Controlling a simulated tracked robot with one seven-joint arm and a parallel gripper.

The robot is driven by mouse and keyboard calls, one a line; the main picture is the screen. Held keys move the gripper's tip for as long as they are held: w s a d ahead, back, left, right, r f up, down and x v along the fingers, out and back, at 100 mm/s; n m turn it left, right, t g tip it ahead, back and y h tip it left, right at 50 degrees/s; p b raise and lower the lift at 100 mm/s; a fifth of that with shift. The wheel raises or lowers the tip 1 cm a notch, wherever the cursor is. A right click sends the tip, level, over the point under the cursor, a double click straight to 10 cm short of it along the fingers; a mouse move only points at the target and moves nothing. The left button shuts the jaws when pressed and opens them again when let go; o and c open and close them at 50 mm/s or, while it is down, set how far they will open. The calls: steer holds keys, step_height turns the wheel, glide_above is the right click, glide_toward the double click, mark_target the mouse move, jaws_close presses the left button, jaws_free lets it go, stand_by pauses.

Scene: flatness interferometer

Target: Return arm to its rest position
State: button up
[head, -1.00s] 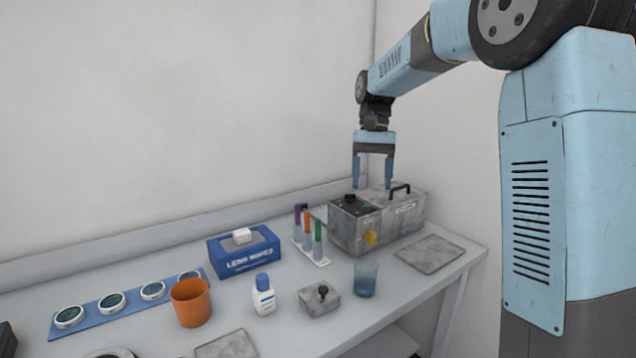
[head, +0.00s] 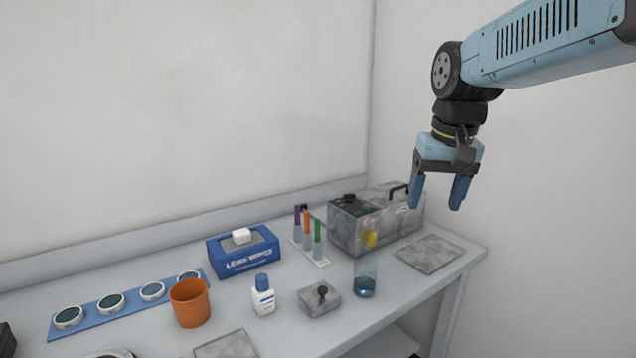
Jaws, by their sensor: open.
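My gripper (head: 436,205) hangs at the right of the head view with its two blue fingers apart and nothing between them. It points down and appears above the bench's right end, in front of the grey interferometer box (head: 357,234). My arm reaches in from the upper right, and its base is out of view.
The bench (head: 487,250) holds a blue lens wipes box (head: 242,262), a test tube rack (head: 318,258), a glass beaker (head: 365,280), a white bottle (head: 263,296), an orange cup (head: 190,303) and a blue strip of round optics (head: 130,302). Walls stand behind and right.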

steer(key=s+d+f+t, duration=0.3)
steer(key=s+f, duration=0.1)
steer(key=s, duration=0.6)
steer(key=shift+c, duration=0.2)
stand_by(1.2)
